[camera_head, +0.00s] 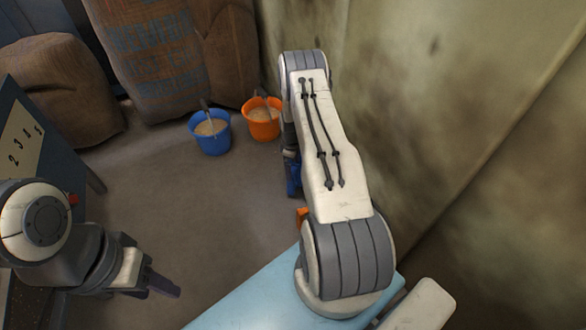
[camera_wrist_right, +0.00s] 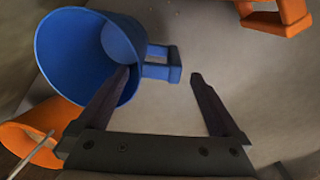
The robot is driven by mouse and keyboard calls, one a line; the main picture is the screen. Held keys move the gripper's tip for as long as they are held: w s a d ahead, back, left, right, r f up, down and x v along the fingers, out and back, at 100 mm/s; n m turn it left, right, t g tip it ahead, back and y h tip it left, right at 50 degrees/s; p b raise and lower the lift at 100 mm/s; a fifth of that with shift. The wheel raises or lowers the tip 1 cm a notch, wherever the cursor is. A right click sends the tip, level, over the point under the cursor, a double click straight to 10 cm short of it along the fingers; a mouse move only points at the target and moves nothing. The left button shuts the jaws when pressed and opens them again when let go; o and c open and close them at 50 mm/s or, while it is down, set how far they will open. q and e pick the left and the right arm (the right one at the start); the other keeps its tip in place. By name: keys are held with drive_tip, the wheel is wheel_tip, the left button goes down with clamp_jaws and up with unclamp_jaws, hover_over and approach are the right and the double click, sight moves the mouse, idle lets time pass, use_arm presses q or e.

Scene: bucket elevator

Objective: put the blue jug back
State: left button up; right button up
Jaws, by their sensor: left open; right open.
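The blue jug (camera_wrist_right: 62,50) shows in the right wrist view at upper left, its round mouth facing the camera and its square handle (camera_wrist_right: 176,65) pointing right. In the head view only a dark blue piece, likely the jug (camera_head: 294,178), shows beside my right arm, which hides the rest. My right gripper (camera_wrist_right: 158,76) is open and empty. Its left fingertip overlaps the jug's mouth in the picture, and the handle shows between and beyond the fingertips; I cannot tell whether they touch. My left gripper (camera_head: 158,283) is open and empty over the floor at lower left.
A blue bucket (camera_head: 211,143) and an orange bucket (camera_head: 262,130), both holding grain and a scoop, stand by the sacks (camera_head: 165,50). An orange handled object (camera_wrist_right: 285,14) lies near the jug. A stained wall (camera_head: 450,110) bounds the right. Floor at centre left is clear.

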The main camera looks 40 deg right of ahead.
wheel_tip(320, 180, up, 8)
drive_tip(key=p, duration=0.3)
drive_tip(key=shift+a+r, duration=0.2)
drive_tip(key=shift+a, duration=0.05)
drive_tip(key=w+a+r, duration=0.3)
drive_tip(key=a+r, duration=1)
drive_tip(key=a, duration=0.2)
drive_tip(key=s+a+r, duration=0.4)
drive_tip(key=a+r, duration=0.2)
drive_tip(key=a, duration=0.2)
drive_tip(key=s+a+r, duration=0.4)
drive_tip(key=a+r, duration=0.2)
drive_tip(key=a, duration=0.2)
drive_tip(key=s+a+r, duration=0.2)
drive_tip(key=s, duration=0.5)
drive_tip(key=s+a+r+y, duration=0.1)
drive_tip(key=s+a+r, duration=0.2)
drive_tip(key=s, duration=0.5)
drive_tip(key=s+a+r, duration=0.2)
drive_tip(key=s, duration=0.6)
drive_tip(key=shift+a+r+n+y, duration=0.25)
drive_tip(key=shift+a+n+y, duration=0.05)
drive_tip(key=shift+a+n, duration=0.1)
drive_tip(key=shift+s+r+p, duration=0.1)
drive_tip(key=shift+p, duration=0.2)
